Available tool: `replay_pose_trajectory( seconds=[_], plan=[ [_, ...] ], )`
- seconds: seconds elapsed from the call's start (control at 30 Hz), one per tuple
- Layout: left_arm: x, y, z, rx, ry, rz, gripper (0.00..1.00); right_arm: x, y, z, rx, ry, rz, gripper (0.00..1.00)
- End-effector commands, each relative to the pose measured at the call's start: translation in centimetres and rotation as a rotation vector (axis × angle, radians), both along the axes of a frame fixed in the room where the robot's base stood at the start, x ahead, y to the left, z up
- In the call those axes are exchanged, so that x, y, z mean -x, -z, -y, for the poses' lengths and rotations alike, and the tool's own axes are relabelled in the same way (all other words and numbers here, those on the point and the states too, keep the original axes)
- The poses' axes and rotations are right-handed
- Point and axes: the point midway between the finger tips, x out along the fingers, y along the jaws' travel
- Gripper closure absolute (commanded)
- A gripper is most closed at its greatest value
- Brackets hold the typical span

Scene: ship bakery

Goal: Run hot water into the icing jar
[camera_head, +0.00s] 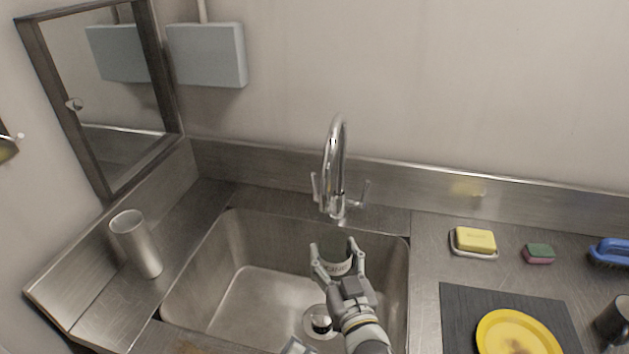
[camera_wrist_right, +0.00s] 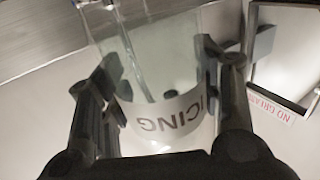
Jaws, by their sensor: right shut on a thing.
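My right gripper (camera_head: 335,266) is shut on the icing jar (camera_head: 337,250), a clear jar with a white label. The gripper holds the jar over the sink (camera_head: 232,262), just below and in front of the chrome faucet (camera_head: 335,160). In the right wrist view my right gripper (camera_wrist_right: 160,85) has a finger on each side of the jar (camera_wrist_right: 170,125), and its label reads "ICING" upside down. The faucet has a lever on each side; I cannot tell whether water runs. My left gripper is not in view.
A metal cup (camera_head: 136,243) stands left of the sink. Right of it are a yellow soap (camera_head: 475,240) on a dish, a sponge (camera_head: 539,253), a blue brush (camera_head: 610,252), a yellow plate (camera_head: 515,334) on a dark mat (camera_head: 458,305), and a dark mug (camera_head: 613,320).

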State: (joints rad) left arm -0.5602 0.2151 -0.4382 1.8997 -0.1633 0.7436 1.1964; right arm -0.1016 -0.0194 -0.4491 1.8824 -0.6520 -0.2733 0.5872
Motion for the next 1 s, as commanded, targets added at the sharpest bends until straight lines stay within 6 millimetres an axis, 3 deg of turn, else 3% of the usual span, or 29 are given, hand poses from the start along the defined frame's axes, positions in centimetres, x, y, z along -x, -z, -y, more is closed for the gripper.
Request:
replay_pose_trajectory(
  seconds=[0.03,0.1,0.2,0.5,0.7,0.83,1.0],
  plan=[
    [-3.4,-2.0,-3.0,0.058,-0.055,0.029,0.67,0.0,-0.1,0.0,0.000,0.000,0.001,0.69],
    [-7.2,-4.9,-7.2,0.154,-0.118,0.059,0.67,0.0,-0.1,0.0,0.000,0.000,0.001,0.69],
    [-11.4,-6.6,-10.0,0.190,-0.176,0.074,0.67,0.0,-0.1,0.0,0.000,0.000,0.001,0.69],
    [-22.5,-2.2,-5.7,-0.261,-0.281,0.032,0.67,0.0,-0.1,0.0,0.000,0.000,0.001,0.69],
    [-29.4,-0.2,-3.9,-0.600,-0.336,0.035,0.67,0.0,-0.1,0.0,0.000,0.000,0.001,0.69],
    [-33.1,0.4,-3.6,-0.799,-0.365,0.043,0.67,0.0,-0.1,0.0,0.000,0.000,0.001,0.69],
    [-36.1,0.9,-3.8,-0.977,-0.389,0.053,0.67,0.0,-0.1,0.0,0.000,0.000,0.001,0.69]
  ],
)
